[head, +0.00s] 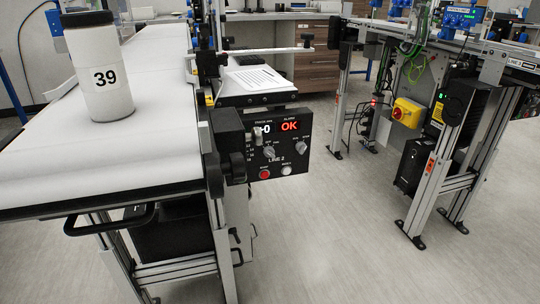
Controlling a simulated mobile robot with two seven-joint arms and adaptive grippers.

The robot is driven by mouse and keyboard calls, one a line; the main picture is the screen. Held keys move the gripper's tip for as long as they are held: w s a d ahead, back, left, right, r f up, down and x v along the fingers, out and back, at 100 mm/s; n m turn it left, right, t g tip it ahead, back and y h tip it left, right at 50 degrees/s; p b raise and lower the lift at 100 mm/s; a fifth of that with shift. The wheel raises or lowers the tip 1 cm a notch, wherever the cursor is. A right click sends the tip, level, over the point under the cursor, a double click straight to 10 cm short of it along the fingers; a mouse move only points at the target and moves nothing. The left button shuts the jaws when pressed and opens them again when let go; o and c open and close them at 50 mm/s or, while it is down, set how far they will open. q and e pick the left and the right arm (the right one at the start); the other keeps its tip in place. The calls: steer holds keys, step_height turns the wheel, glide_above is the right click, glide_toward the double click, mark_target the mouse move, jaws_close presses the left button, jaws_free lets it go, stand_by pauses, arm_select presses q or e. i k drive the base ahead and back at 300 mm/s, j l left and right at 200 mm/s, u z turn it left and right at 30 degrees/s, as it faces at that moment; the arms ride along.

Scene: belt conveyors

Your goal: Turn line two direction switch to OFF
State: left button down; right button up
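The black control panel (255,187) marked LINE 2 hangs on the end of the near conveyor. It has a lit red OK display (289,126) and a partly hidden white readout beside it. A grey knob (268,151) sits left of centre, and another knob (301,147) sits at the right. Their small labels are not readable, so I cannot tell which is the direction switch or its setting. A red button (265,174) and a white button (286,170) are below. Neither of my grippers is in view.
A white bottle numbered 39 (103,100) with a dark lid stands on the near white belt (40,150). A paper sheet (255,79) lies on a shelf behind the panel. Another conveyor with a yellow switch box (408,112) stands at right. The floor between is clear.

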mark_target(269, 151)
steer(key=k+l+z, duration=0.1)
steer(key=l+z, duration=0.2)
steer(key=l, duration=0.35)
steer(key=l+z, duration=0.25)
steer(key=l, duration=0.4)
steer(key=k, duration=0.05)
